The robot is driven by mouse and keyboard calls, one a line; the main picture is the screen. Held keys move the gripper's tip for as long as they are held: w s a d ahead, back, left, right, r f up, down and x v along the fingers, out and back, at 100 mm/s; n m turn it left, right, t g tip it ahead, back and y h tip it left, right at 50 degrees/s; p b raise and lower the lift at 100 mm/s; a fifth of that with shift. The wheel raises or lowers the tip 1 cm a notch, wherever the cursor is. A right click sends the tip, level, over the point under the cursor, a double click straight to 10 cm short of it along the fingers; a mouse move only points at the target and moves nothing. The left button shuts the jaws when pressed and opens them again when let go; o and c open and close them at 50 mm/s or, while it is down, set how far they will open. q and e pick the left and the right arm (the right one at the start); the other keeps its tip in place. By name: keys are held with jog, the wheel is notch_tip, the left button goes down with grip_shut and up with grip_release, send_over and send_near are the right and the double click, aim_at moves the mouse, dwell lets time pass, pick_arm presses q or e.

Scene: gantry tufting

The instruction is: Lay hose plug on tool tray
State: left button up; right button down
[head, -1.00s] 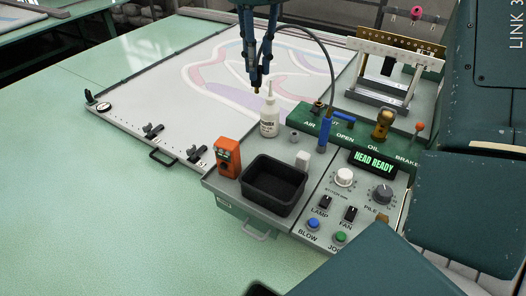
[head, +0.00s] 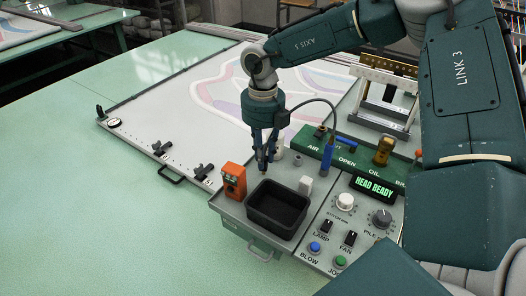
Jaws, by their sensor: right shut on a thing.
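My right gripper (head: 264,163) points down with its fingers shut on a small brass-coloured hose plug (head: 263,173), of which only the tip shows below the fingertips. The plug is by the back left edge of the black open-topped tray (head: 278,228), between the orange device and the white bottle. I cannot tell whether it touches the grey surface (head: 232,208) there. The black tray looks empty. My left gripper is not in view.
The orange device (head: 233,181) stands left of the plug, and a white bottle (head: 279,148) is partly hidden behind my gripper. A small white block (head: 305,185) and a blue-handled hose end (head: 325,160) stand to the right. Knobs and buttons fill the panel (head: 329,225) at right.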

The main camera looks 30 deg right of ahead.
jog(key=shift+f, duration=0.15)
jog(key=shift+f+b, duration=0.1)
jog(key=shift+b, duration=0.25)
jog(key=c, duration=1.6)
grip_release()
jog(key=shift+o, duration=0.2)
jog(key=shift+r+p, duration=0.35)
jog(key=shift+p, duration=0.15)
notch_tip(320, 180, up, 2)
jog(key=shift+w+r+b, duration=0.15)
jog(key=shift+b, duration=0.8)
notch_tip(320, 180, up, 9)
jog(key=b, duration=0.2)
jog(key=shift+r, duration=0.15)
